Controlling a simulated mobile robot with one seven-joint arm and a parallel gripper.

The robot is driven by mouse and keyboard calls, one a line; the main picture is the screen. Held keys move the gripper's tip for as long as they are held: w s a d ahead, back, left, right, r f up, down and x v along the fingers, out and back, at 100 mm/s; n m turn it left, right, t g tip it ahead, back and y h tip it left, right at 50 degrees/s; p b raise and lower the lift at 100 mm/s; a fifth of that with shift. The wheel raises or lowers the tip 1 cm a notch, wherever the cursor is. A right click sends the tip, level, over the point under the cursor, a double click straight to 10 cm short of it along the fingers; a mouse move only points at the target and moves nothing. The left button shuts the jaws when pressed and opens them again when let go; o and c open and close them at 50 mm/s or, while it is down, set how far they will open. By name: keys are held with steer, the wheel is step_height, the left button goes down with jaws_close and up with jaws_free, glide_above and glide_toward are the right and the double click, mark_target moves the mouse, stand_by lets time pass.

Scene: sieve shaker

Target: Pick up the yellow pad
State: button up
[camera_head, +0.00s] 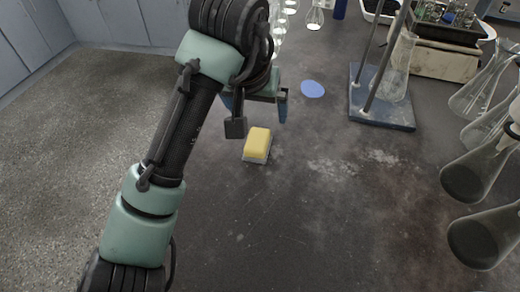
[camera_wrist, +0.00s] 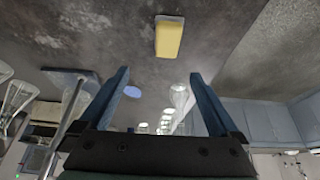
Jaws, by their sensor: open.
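The yellow pad (camera_head: 258,141) is a small block with a pale base, lying on the dark bench top just in front of my gripper. It also shows in the wrist view (camera_wrist: 169,38), at the top, beyond and between the fingertips. My gripper (camera_head: 256,106) is partly hidden by my own arm in the head view. In the wrist view its two blue fingers (camera_wrist: 158,75) stand wide apart with nothing between them. The pad is apart from the fingers.
A blue disc (camera_head: 312,89) lies on the bench behind the pad. A stand with a blue base (camera_head: 385,118) and a flask is at the back right. Several glass flasks (camera_head: 478,170) stand along the right. The bench in front of the pad is clear.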

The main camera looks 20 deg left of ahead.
steer(key=b, duration=0.1)
glide_above(258, 140)
steer(key=s, duration=0.3)
steer(key=shift+g, duration=0.3)
steer(key=f, duration=0.7)
steer(key=shift+w+f, duration=0.2)
steer(key=shift+f, duration=0.2)
steer(key=b+x, duration=0.1)
steer(key=x, duration=0.4)
steer(key=shift+w+a+f, duration=0.1)
steer(key=shift+w+f, duration=0.1)
steer(key=shift+f, duration=0.1)
steer(key=c, duration=1.4)
steer(key=shift+r, duration=0.1)
steer(key=shift+c, duration=0.2)
